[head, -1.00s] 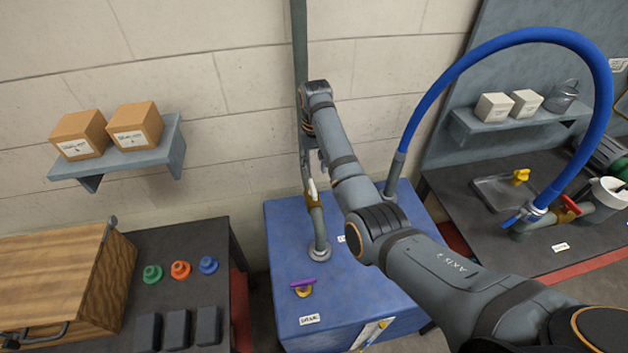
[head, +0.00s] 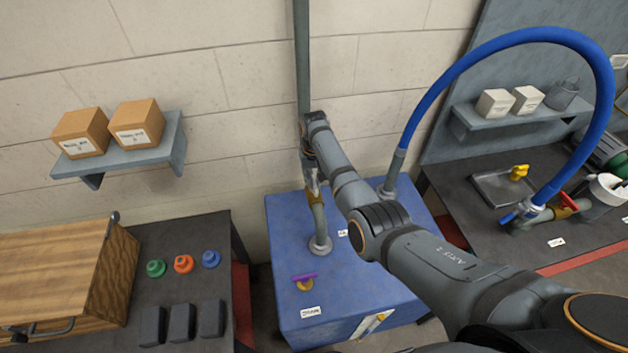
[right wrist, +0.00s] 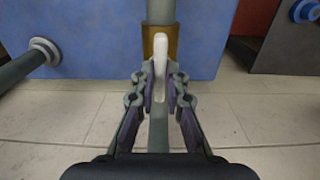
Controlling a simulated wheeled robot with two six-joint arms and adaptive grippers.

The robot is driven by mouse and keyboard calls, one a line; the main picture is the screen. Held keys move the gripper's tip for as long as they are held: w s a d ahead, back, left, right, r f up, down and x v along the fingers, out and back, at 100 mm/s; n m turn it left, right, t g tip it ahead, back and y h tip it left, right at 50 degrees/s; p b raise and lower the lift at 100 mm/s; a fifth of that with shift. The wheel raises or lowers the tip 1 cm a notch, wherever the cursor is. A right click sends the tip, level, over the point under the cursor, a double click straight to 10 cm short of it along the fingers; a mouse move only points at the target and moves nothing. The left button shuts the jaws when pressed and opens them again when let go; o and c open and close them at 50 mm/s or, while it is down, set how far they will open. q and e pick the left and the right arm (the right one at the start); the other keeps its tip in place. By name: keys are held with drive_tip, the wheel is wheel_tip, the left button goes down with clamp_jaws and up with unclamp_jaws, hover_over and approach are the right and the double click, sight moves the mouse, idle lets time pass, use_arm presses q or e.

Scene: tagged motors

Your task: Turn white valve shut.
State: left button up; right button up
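The white valve is a white lever handle (right wrist: 160,62) on a brass body (right wrist: 158,35) set in a grey upright pipe. In the head view its brass body (head: 315,198) shows low on the pipe, above the blue cabinet, with the handle partly covered by my gripper. My right gripper (right wrist: 160,88) has its two fingers close on either side of the white handle and appears shut on it. In the head view my right gripper (head: 311,178) is at the valve, partly hidden by the pipe and my arm. My left gripper is not in view.
The blue cabinet (head: 290,235) carries a purple-handled valve (head: 305,278) in front. A blue hose (head: 440,80) arches to the right bench, which has a red-handled valve (head: 569,203) and a yellow one (head: 519,172). A wooden box (head: 60,275) stands on the left table.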

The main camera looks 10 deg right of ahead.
clamp_jaws()
drive_tip(key=shift+r+n+p, duration=0.15)
drive_tip(key=shift+n+p, duration=0.2)
drive_tip(key=shift+n, duration=0.15)
drive_tip(key=shift+n+p, duration=0.35)
drive_tip(key=shift+n, duration=0.35)
drive_tip(key=n+p, duration=0.1)
drive_tip(key=n, duration=0.2)
drive_tip(key=n+p, duration=0.1)
drive_tip(key=n, duration=0.6)
drive_tip(key=shift+w+n, duration=0.1)
drive_tip(key=shift+n, duration=0.3)
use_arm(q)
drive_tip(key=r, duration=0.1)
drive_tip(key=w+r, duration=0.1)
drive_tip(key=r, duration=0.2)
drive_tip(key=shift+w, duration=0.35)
use_arm(e)
drive_tip(key=n, duration=0.4)
drive_tip(key=shift+n, duration=0.3)
